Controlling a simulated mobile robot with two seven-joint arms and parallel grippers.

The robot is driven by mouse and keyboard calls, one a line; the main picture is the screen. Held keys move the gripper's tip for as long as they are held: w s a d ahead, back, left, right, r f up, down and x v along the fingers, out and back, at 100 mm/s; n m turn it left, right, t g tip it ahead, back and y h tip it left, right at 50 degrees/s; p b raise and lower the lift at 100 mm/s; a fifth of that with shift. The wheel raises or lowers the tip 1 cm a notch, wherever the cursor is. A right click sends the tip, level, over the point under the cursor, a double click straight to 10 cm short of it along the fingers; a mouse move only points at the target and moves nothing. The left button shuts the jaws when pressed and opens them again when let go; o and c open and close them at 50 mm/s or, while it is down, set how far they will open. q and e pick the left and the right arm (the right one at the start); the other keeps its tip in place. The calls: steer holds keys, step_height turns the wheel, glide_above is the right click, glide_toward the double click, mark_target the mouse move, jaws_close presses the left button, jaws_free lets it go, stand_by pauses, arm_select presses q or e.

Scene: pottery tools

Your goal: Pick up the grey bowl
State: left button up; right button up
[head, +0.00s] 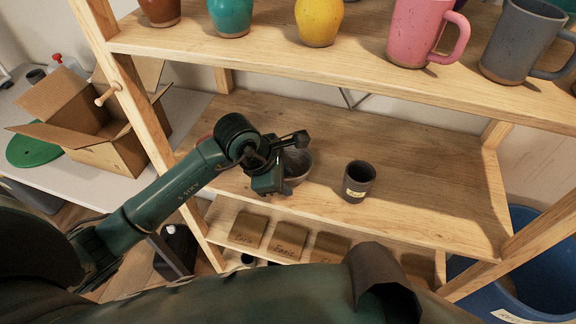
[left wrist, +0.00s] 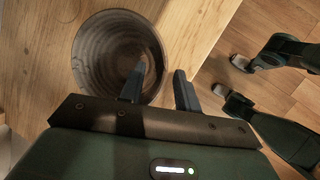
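The grey bowl (head: 299,167) stands on the middle wooden shelf, partly hidden behind my left gripper (head: 282,165) in the head view. In the left wrist view, the bowl (left wrist: 105,45) shows its ridged inside. My left gripper (left wrist: 160,80) is open there. One finger overlaps the bowl's inside and the other is outside its right rim, so the near wall lies between them. I cannot tell whether either finger touches it. My right gripper (left wrist: 231,77) shows at the right of the left wrist view, its fingers apart and empty, over the floor.
A dark labelled cup (head: 358,182) stands right of the bowl on the middle shelf (head: 430,190). The upper shelf holds a pink mug (head: 413,35), a grey mug (head: 515,45) and several other vessels. Labelled blocks (head: 290,240) sit below. A cardboard box (head: 90,120) is at left.

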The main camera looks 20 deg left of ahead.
arm_select(q)
steer(key=shift+c, duration=0.4)
jaws_close()
steer(key=shift+r, duration=0.1)
